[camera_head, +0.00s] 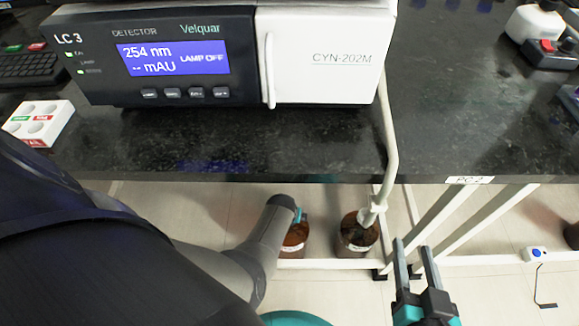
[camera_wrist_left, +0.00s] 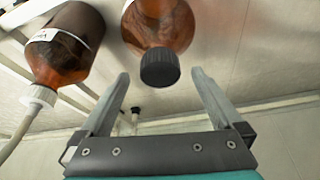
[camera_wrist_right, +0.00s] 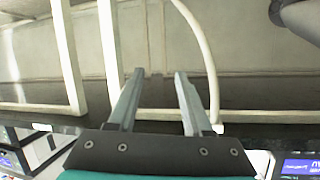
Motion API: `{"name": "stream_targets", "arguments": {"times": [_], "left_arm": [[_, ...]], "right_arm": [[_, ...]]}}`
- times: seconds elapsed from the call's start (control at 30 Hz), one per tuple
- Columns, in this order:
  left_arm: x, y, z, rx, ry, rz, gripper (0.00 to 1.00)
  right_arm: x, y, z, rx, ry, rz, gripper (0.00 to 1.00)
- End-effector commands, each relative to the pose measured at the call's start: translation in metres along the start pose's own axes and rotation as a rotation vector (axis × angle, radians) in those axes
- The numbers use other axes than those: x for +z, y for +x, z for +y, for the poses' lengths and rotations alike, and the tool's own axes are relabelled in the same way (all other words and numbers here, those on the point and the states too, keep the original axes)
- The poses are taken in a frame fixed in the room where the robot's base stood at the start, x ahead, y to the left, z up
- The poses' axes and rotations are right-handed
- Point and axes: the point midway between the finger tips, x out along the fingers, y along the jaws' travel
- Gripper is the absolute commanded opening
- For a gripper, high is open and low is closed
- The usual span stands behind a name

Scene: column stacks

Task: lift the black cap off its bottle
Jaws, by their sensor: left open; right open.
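The black cap (camera_wrist_left: 160,67) sits on a brown bottle (camera_wrist_left: 158,25) in the left wrist view. My left gripper (camera_wrist_left: 160,75) is open, with its fingertips on either side of the cap in that picture and a gap at each side. I cannot tell how far the cap is in depth. In the head view the brown bottle (camera_head: 296,240) shows partly under the bench edge; my left arm hides its cap and the left fingers. My right gripper (camera_head: 413,248) is open and empty, to the right of the bottles; its open fingers also show in the right wrist view (camera_wrist_right: 158,75).
A second brown bottle (camera_head: 357,238) with a white cap and tube stands close to the right. The black bench (camera_head: 290,150) overhangs the bottles and carries the detector (camera_head: 165,75). White bench legs (camera_head: 480,220) stand on the right. A small blue-and-white device (camera_head: 536,254) lies farther right.

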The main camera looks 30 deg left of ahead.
Motion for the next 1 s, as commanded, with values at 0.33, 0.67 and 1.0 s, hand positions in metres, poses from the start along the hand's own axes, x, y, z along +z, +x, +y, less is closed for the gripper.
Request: {"name": "stream_targets", "arguments": {"times": [0.33,0.67,1.0], "left_arm": [[0.000,0.011,-0.001,-0.001,0.000,0.000,1.00],[0.000,0.013,-0.001,-0.001,0.000,0.000,1.00],[0.000,0.013,-0.001,-0.001,0.000,0.000,0.78]], "right_arm": [[-0.007,-0.004,-0.015,-0.038,0.039,0.180,0.50],[-0.012,-0.009,-0.019,-0.048,0.053,0.244,0.50],[-0.012,-0.008,-0.019,-0.048,0.053,0.243,0.50]]}}
